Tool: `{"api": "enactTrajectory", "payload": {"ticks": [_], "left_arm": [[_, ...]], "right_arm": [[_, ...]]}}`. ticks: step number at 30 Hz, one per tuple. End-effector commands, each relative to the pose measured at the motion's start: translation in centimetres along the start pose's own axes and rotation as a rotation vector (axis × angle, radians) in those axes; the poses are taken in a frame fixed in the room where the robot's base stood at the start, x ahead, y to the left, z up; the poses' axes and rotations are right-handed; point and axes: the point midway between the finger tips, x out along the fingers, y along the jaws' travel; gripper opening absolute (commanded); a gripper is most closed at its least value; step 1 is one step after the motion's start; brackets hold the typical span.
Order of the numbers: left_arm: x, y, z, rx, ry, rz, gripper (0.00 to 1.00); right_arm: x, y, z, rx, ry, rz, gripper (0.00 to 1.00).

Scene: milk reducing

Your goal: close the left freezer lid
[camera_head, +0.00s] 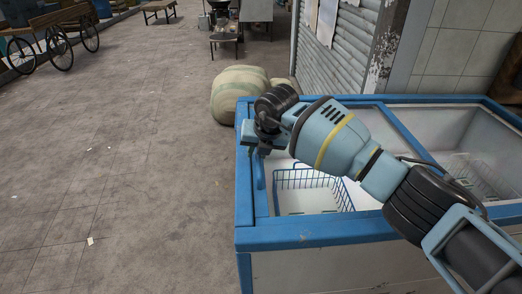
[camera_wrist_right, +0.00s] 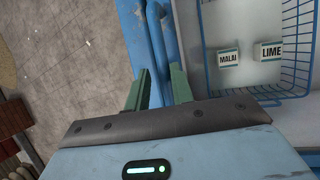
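The freezer (camera_head: 300,236) is a white chest with a blue rim and two bays side by side. A blue handle bar (camera_head: 260,172) runs along the left edge of the left bay; it also shows in the right wrist view (camera_wrist_right: 156,38). I cannot tell where the clear part of the left lid lies. My right gripper (camera_head: 250,142) is at the far end of this bar, over the left edge. In the right wrist view its two green fingers (camera_wrist_right: 161,75) stand apart, one on each side of the blue bar. My left gripper is out of view.
A blue wire basket (camera_head: 313,182) hangs in the left bay, with MALAI (camera_wrist_right: 229,59) and LIME (camera_wrist_right: 269,51) labelled items below. Pale sacks (camera_head: 237,92) lie behind the freezer. A tiled wall (camera_head: 460,50) stands behind. The paved floor (camera_head: 130,170) on the left is clear.

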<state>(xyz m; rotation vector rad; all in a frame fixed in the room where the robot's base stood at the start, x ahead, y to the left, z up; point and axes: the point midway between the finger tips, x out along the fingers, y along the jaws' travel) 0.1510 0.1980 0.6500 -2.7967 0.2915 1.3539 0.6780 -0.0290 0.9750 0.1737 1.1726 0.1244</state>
Motion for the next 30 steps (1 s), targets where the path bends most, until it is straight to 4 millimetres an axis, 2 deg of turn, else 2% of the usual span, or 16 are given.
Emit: {"api": "enactTrajectory", "payload": {"ticks": [1, 3, 13, 24, 30], "left_arm": [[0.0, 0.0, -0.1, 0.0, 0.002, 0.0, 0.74], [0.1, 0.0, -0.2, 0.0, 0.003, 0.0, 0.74], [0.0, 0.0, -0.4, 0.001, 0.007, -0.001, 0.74], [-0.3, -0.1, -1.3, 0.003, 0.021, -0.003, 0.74], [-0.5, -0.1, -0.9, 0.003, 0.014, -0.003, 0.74]], "right_arm": [[0.0, 0.1, -0.1, -0.001, 0.001, 0.001, 0.29], [0.0, 0.0, 0.0, -0.001, 0.001, 0.0, 0.35], [-0.5, -0.1, 0.1, 0.0, 0.0, -0.003, 0.35], [-6.0, 0.0, 0.2, -0.002, -0.004, -0.002, 0.35], [-7.6, 0.0, 0.0, -0.001, 0.0, -0.002, 0.35]]}}
